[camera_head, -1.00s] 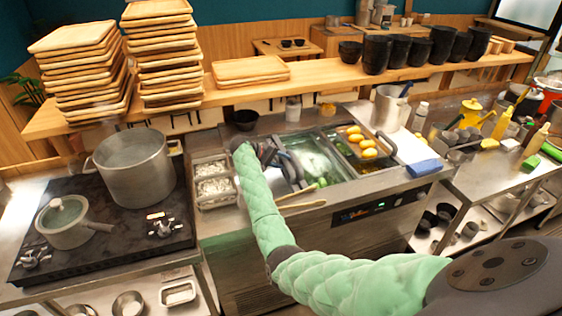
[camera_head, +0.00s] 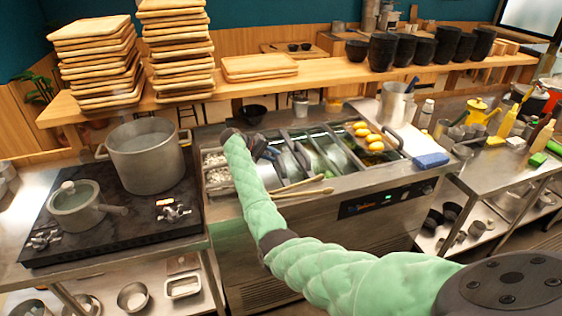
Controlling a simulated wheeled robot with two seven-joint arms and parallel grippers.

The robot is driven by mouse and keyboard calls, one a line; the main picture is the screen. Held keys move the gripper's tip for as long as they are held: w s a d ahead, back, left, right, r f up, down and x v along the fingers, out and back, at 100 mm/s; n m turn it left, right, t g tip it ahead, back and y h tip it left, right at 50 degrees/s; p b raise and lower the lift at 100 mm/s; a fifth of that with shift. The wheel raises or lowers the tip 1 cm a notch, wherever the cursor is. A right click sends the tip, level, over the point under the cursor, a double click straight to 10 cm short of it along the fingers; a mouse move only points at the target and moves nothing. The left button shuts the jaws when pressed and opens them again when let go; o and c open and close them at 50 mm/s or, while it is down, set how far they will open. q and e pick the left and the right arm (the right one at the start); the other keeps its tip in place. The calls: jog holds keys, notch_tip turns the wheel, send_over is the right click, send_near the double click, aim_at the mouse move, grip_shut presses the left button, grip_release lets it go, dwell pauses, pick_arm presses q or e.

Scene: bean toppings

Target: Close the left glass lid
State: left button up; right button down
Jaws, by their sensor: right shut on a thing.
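The counter unit (camera_head: 345,183) stands in the middle with several food wells along its top. The left glass lid (camera_head: 287,165) is a clear, reflective pane with a metal frame, at the left-centre of the unit and partly hidden by my gripper and arm. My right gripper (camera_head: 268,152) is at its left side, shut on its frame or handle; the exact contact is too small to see. Another glass pane (camera_head: 323,150) lies to the right, with green food showing below it. My left gripper is out of view.
Wooden utensils (camera_head: 302,190) lie along the unit's front edge. A large pot (camera_head: 146,160) stands on the stove to the left. A black bowl (camera_head: 252,114) stands behind my gripper.

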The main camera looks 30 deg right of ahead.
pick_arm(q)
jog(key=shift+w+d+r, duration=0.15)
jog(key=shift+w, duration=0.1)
pick_arm(e)
jog(key=shift+w+a, duration=0.1)
jog(key=shift+a, duration=0.55)
jog(key=c, duration=1.3)
grip_release()
jog(key=shift+o, duration=0.2)
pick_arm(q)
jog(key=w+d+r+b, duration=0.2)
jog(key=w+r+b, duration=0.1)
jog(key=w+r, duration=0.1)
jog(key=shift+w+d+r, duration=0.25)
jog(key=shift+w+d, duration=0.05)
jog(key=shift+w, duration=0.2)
pick_arm(e)
jog(key=v, duration=0.7)
jog(key=shift+a+r, duration=0.2)
jog(key=shift+a, duration=0.1)
jog(key=shift+w, duration=0.1)
